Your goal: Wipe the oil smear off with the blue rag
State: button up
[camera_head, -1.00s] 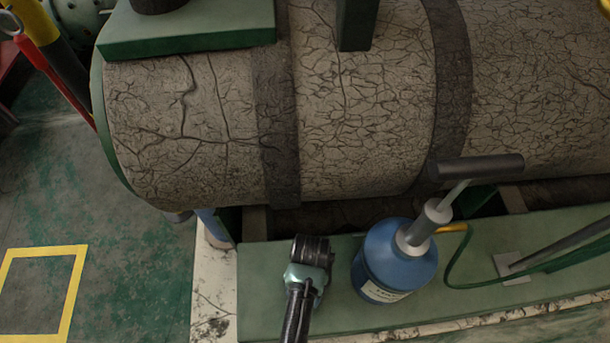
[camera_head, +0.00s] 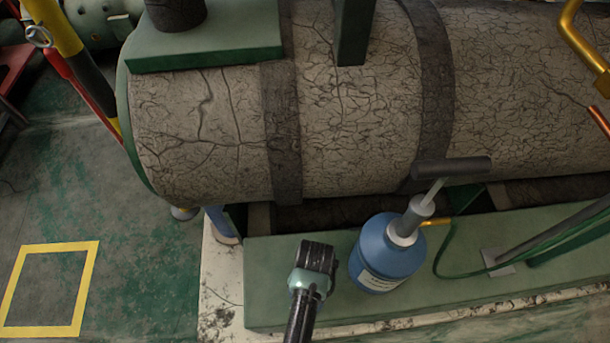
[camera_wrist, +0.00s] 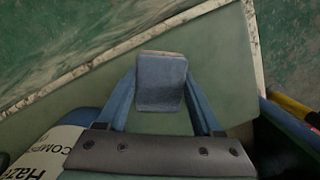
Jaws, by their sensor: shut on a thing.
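My gripper (camera_head: 317,258) is over the green base ledge, left of a blue oil bottle (camera_head: 385,255) with a pump on top. In the wrist view its two fingers close on the blue rag (camera_wrist: 162,85), a small folded block, above the green ledge surface (camera_wrist: 225,75). I cannot tell if the rag touches the ledge. The rag is hidden in the head view. I cannot make out the oil smear in either view.
A large cracked cylinder (camera_head: 350,130) with dark bands lies behind the ledge (camera_head: 265,285). A green hose (camera_head: 440,255) runs right from the bottle's pump. The bottle's label (camera_wrist: 45,155) is close by in the wrist view. Green floor with a yellow square (camera_head: 90,275) is open at left.

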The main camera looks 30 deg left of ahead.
jog(key=shift+r+p, duration=1.6)
jog(key=shift+r, duration=0.2)
